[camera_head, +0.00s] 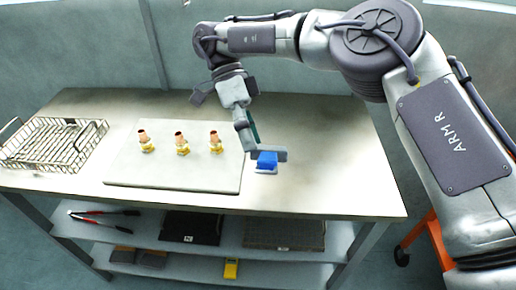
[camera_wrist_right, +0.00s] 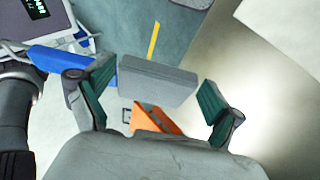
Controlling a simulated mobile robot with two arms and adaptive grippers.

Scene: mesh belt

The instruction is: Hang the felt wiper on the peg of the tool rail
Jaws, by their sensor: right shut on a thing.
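My right gripper (camera_head: 250,143) is over the right part of the table. In the wrist view its two green-padded fingers (camera_wrist_right: 157,92) are shut on a grey block, which I take to be the felt wiper (camera_wrist_right: 157,80). In the head view the wiper seems to be the grey bar (camera_head: 280,155) at the fingertips. A blue block (camera_head: 266,163) with a pale base is just below it in the picture; whether they touch or are joined, I cannot tell. I cannot make out the tool rail or its peg. My left gripper is not in view.
A pale board (camera_head: 190,176) holds three brass and copper fittings (camera_head: 182,148). A wire basket (camera_head: 55,145) stands at the table's left. The table's right side (camera_head: 345,165) is clear. Lower shelves hold pliers, dark trays and a yellow item (camera_head: 231,268). An orange thing (camera_head: 428,240) stands right.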

